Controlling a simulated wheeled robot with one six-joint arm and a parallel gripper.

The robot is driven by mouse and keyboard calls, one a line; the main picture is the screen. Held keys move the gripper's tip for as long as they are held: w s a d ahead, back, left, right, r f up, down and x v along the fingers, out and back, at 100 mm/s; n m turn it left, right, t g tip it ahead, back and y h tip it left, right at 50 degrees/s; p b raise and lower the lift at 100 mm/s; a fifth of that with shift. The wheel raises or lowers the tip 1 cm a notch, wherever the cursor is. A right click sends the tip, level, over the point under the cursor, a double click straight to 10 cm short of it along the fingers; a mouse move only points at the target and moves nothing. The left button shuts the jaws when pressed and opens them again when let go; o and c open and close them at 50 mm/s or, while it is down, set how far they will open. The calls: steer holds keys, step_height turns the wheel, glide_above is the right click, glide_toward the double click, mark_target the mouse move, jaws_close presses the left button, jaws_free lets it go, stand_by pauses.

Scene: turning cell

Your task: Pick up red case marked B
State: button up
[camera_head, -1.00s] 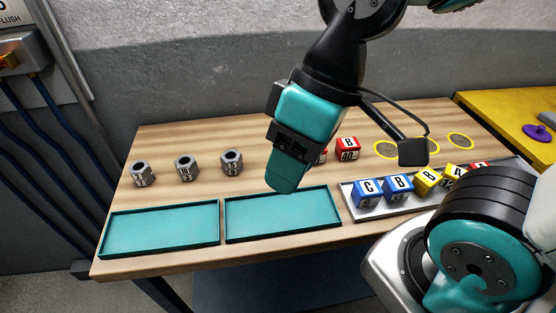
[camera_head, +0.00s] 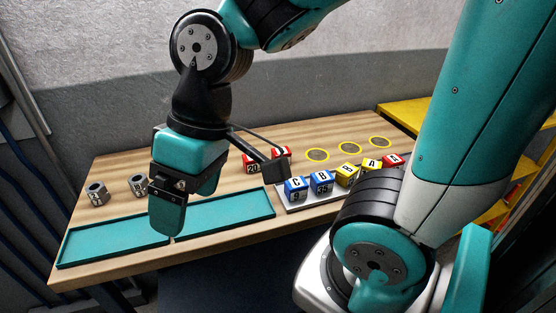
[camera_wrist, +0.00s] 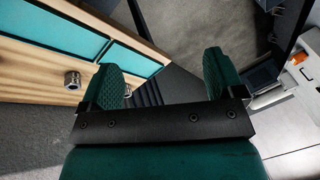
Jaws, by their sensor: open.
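Two red cases stand together at the back middle of the table in the head view: a left one (camera_head: 250,163) and a right one (camera_head: 281,153). Another red case (camera_head: 391,160) is at the right end of the row in the pale tray. I cannot clearly read the letter on any of the red cases, so I cannot tell which is B. My gripper (camera_head: 168,222) points down over the teal trays, left of and apart from all the red cases. In the wrist view my gripper (camera_wrist: 165,82) has its fingers wide apart with nothing between them.
Blue cases C (camera_head: 296,190) and B (camera_head: 321,184) and yellow ones (camera_head: 347,175) share the pale tray. Left and right teal trays (camera_head: 110,242) (camera_head: 240,206) look empty. Grey hex pieces (camera_head: 97,193) stand behind them. Yellow rings (camera_head: 317,155) mark the table's back right.

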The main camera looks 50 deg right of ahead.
steer(key=w+d+f+m+t+h, duration=0.2)
steer(key=w+d+m, duration=0.3)
steer(key=w+d, duration=0.5)
steer(key=m+t+h, duration=0.1)
steer(key=m+h, duration=0.3)
steer(key=m, duration=0.3)
glide_toward(282, 151)
steer(key=p+x, duration=0.1)
steer(key=x, duration=0.1)
steer(key=p+x, duration=0.1)
steer(key=x, duration=0.2)
steer(key=shift+w+a, duration=0.1)
steer(key=shift+a, duration=0.15)
steer(key=shift+d+p+x, duration=0.15)
steer(key=shift+p+x, duration=0.35)
steer(key=shift+x, duration=0.95)
steer(key=shift+d+p+x, duration=0.15)
steer(key=shift+p+x, duration=0.3)
steer(key=shift+x, duration=1)
steer(key=shift+r, duration=0.1)
steer(key=c, duration=1.1)
